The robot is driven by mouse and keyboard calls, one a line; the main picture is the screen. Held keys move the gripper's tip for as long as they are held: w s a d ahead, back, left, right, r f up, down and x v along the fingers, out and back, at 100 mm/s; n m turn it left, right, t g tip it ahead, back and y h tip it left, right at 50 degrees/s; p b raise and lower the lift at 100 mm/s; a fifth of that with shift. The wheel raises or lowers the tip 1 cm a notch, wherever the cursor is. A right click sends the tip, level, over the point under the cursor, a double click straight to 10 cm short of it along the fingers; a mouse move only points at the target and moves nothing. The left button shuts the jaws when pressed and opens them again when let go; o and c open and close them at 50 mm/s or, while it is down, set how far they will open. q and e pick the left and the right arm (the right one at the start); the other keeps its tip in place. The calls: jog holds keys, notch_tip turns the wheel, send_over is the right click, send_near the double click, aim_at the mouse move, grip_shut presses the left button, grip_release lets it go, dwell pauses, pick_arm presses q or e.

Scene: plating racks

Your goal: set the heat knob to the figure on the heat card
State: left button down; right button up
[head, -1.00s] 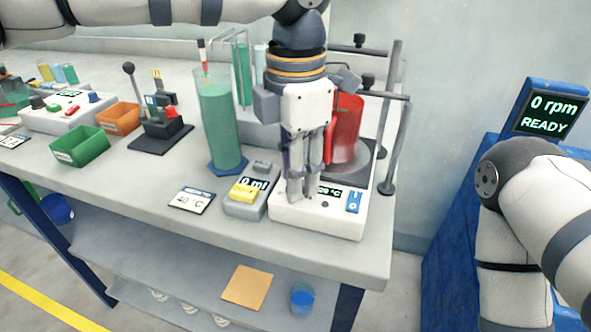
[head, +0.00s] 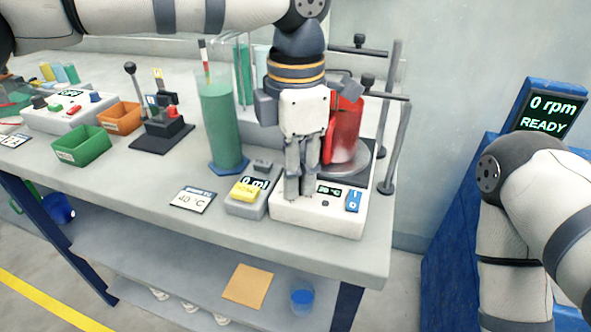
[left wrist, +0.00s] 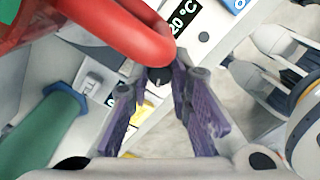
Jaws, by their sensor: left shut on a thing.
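The heat card (head: 193,199) lies flat on the bench and reads 40 °C. The white hotplate base (head: 340,218) stands to its right, with a small display (head: 328,189) partly behind my fingers in the head view. In the left wrist view this display (left wrist: 184,18) reads 20 °C. My left gripper (head: 298,196) points down at the front of the base. In the left wrist view its fingers (left wrist: 160,82) are shut on a small dark knob (left wrist: 159,73), which the fingers hide in the head view. My right gripper is out of view.
A red beaker (head: 346,130) stands on the hotplate, its red handle (left wrist: 125,30) close to my fingers. A green cylinder (head: 220,125) and stand rods (head: 396,145) stand close by.

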pick_arm(q)
jog(key=shift+r+m, duration=0.1)
jog(key=shift+m, duration=0.8)
jog(key=m, duration=0.2)
jog(key=shift+m, duration=0.4)
jog(key=m, duration=1.3)
jog(key=shift+m, duration=0.3)
jog(key=m, duration=0.5)
jog(key=shift+m+b, duration=0.3)
jog(key=shift+m, duration=0.1)
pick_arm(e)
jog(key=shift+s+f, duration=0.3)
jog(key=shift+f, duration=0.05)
pick_arm(q)
jog(key=shift+m, duration=0.3)
jog(key=c, duration=1.7)
grip_release()
